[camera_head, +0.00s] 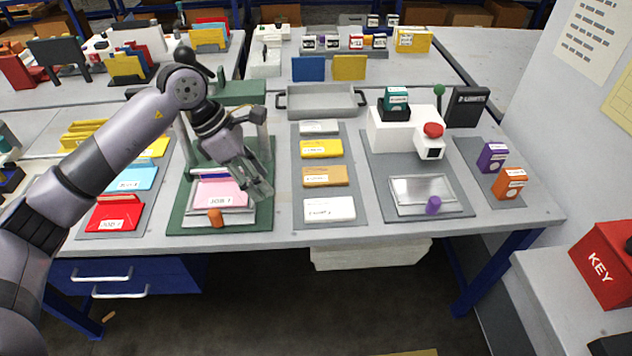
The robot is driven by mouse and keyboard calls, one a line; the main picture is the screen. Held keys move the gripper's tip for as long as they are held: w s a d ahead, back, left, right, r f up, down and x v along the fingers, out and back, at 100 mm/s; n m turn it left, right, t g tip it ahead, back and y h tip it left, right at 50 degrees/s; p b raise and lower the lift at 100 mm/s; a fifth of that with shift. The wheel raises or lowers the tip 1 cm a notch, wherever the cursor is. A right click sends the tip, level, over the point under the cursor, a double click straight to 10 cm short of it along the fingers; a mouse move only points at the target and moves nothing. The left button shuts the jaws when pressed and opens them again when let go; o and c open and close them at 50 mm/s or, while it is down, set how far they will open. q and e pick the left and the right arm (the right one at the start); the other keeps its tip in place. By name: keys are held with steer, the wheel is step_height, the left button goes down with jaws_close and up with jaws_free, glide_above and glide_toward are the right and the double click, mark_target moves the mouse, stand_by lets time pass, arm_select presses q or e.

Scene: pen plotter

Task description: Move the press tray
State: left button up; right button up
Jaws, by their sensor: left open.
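The press tray (240,216) is a pale, shallow tray on the green press base (178,222), at the table's front edge. An orange knob (216,219) stands at its front. A pink piece (222,192) marked as a job lies in it, with a purple and white strip behind. My left gripper (262,193) reaches down from the upper left, over the tray's right side. It is open with nothing between its fingers. I cannot tell whether it touches the tray. My arm hides part of the green press. My right gripper is not in view.
A silver tray (397,207) with a purple knob (433,205) sits before a white machine (386,133) with a red button. Colored labelled blocks lie on mats on either side of the press. An empty grey bin (290,103) stands behind. A red KEY box (607,262) is at right.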

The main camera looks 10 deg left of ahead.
arm_select(q)
steer(key=s+d+r+h, duration=0.2)
steer(key=d+h, duration=0.3)
steer(key=d, duration=0.7)
steer(key=shift+r+n+h, duration=0.15)
steer(key=shift+n+h, duration=0.25)
steer(key=n+y+b, duration=0.4)
steer(key=n+y, duration=0.7)
steer(key=n, duration=0.3)
glide_toward(213, 212)
steer(key=shift+g, duration=0.4)
steer(key=f, duration=0.3)
steer(key=f+p, duration=0.1)
steer(key=f, duration=0.3)
steer(key=f+p, duration=0.1)
steer(key=f, duration=0.2)
steer(key=shift+w+f, duration=0.35)
steer(key=shift+c, duration=0.3)
jaws_close()
